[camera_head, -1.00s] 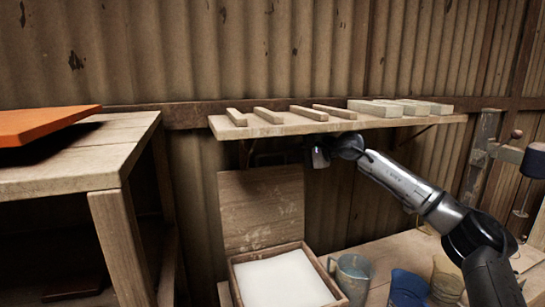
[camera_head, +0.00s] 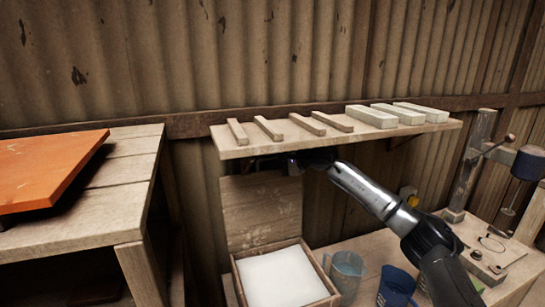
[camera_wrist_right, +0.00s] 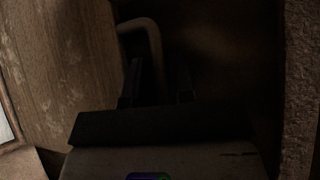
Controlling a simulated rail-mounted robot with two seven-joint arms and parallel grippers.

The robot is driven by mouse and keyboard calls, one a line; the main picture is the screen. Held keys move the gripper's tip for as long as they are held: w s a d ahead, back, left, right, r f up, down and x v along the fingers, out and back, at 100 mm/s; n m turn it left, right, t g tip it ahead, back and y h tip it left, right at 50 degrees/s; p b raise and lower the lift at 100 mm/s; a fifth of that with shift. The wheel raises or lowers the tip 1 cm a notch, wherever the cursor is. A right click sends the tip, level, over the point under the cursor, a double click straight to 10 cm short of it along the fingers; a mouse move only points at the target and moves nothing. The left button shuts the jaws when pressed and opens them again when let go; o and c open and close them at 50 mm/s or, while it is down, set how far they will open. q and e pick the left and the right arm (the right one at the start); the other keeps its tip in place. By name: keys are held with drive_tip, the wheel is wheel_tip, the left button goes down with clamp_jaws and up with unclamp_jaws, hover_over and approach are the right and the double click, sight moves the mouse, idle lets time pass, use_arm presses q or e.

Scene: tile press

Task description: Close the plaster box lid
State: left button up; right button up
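The plaster box (camera_head: 319,268) stands on the bench under the shelf, filled with flat white plaster (camera_head: 282,280). Its wooden lid (camera_head: 262,212) stands open, upright at the back of the box. My right gripper (camera_head: 270,162) is at the lid's top edge, just under the shelf, partly hidden in shadow. In the right wrist view, two dark fingers (camera_wrist_right: 158,85) stand apart with nothing seen between them. The lid (camera_wrist_right: 60,65) is to their left, and a curved bar (camera_wrist_right: 148,45) lies just beyond them; contact cannot be told. My left gripper is out of view.
The shelf (camera_head: 240,147), holding several wooden strips and pale blocks (camera_head: 397,114), is close above my right gripper. A clear jug (camera_head: 347,271) and a blue cup (camera_head: 396,285) stand right of the box. A side table (camera_head: 120,180) with an orange board (camera_head: 50,168) is at left.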

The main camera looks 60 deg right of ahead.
drive_tip(key=shift+w, duration=0.1)
drive_tip(key=shift+c, duration=0.3)
clamp_jaws()
